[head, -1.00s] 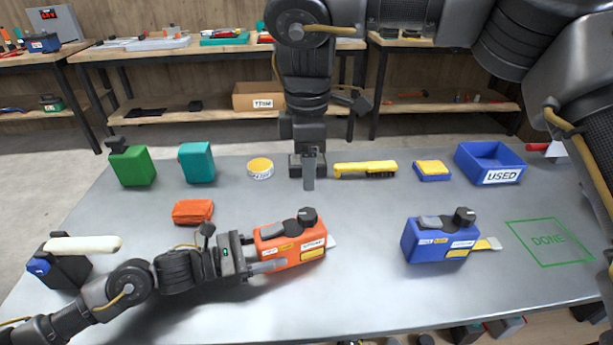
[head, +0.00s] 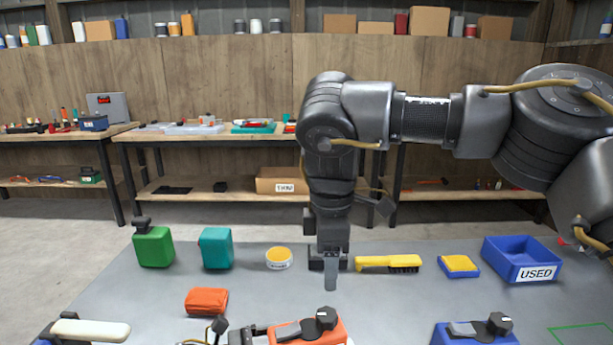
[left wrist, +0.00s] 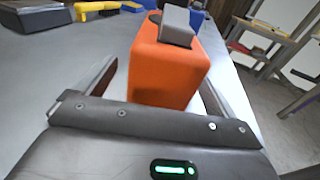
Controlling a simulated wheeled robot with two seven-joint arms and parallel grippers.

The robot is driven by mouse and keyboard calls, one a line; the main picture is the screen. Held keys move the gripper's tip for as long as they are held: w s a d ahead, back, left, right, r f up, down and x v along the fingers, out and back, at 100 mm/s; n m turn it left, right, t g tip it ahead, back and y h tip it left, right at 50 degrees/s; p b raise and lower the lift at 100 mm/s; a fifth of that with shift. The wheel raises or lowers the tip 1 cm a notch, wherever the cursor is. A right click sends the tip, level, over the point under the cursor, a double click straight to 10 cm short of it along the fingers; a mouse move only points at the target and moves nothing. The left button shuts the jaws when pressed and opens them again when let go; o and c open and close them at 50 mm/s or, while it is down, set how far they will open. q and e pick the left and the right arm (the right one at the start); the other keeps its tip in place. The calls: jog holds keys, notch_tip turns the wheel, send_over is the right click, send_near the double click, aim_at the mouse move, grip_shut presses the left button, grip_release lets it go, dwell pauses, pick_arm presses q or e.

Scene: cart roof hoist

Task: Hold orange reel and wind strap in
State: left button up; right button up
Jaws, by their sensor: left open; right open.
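The orange reel (head: 312,331) stands at the bottom edge of the head view, with a black knob and grey lever on top. Its lower part is cut off there. In the left wrist view the orange reel (left wrist: 168,67) stands between the two fingers of my left gripper (left wrist: 155,85), which is open around it. My left gripper (head: 262,333) shows only in part in the head view. My right gripper (head: 330,275) is open and points down, empty, over the table behind the reel. The strap is out of view.
A blue reel (head: 475,335) stands to the right, near the green DONE outline (head: 595,335). Behind are a yellow brush (head: 388,263), a yellow sponge (head: 459,264), a blue USED bin (head: 520,260), a round tin (head: 279,259), green (head: 153,248) and teal (head: 215,249) containers and an orange cloth (head: 206,302).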

pick_arm(q)
jog(key=shift+r+b+v, duration=0.2)
jog(key=shift+v, duration=1.1)
jog(key=shift+r+b+v, duration=0.15)
jog(key=shift+r+v, duration=0.05)
jog(key=shift+v, duration=1.15)
jog(key=shift+r+b+v, duration=0.2)
jog(key=shift+v, duration=1.1)
jog(key=shift+o, duration=0.6)
jog(key=v, duration=0.7)
jog(key=shift+s+a, duration=0.1)
jog(key=shift+a, duration=0.15)
